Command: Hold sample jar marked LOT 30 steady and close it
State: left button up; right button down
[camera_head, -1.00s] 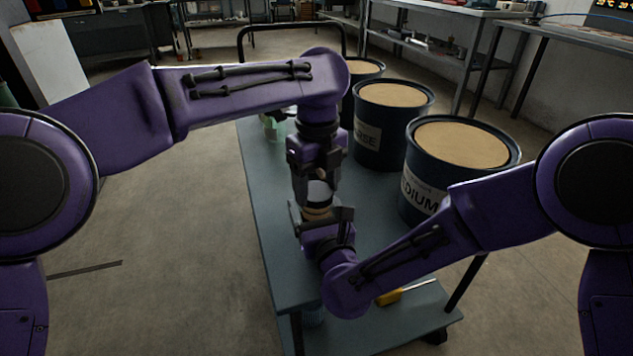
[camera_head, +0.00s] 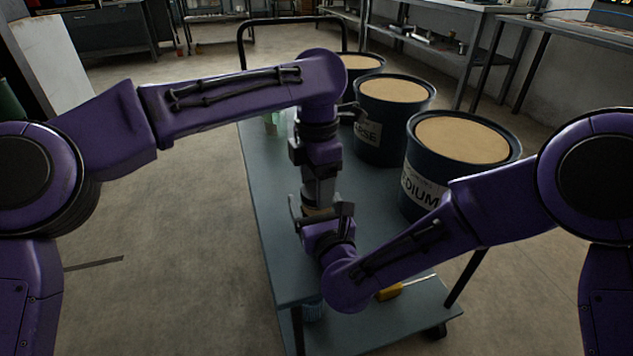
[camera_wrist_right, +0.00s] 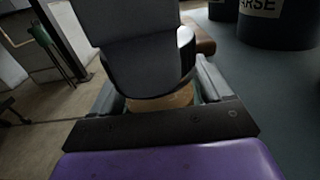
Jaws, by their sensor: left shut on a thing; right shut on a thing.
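The sample jar shows only as a small tan band (camera_head: 316,212) between my two grippers above the cart; its LOT 30 mark cannot be read. In the right wrist view its tan body (camera_wrist_right: 165,101) sits between my right jaws. My right gripper (camera_head: 322,213) comes from the front and is shut on the jar body. My left gripper (camera_head: 320,193) points straight down from above and is shut on the top of the jar, with its grey finger (camera_wrist_right: 145,55) hiding most of the lid. Whether the lid is fully seated cannot be seen.
The blue-grey cart (camera_head: 262,215) lies below both arms. Several dark drums with tan contents, including one marked DIUM (camera_head: 415,185) and one marked ARSE (camera_head: 368,135), stand at its right. A greenish clear container (camera_head: 274,124) is behind my left arm. A yellow-handled tool (camera_head: 389,293) lies low in front.

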pick_arm(q)
jog(key=m, duration=0.5)
jog(key=shift+s+d+f+m, duration=0.3)
jog(key=shift+s, duration=0.05)
jog(key=m, duration=0.4)
jog(key=shift+w+r, duration=0.1)
jog(key=shift+r, duration=0.1)
jog(key=shift+w+a+r+m, duration=0.1)
jog(key=shift+w+a+m, duration=0.15)
jog(key=shift+m, duration=0.15)
jog(key=o, duration=1)
jog(key=shift+r, duration=2.25)
jog(key=shift+c, duration=0.3)
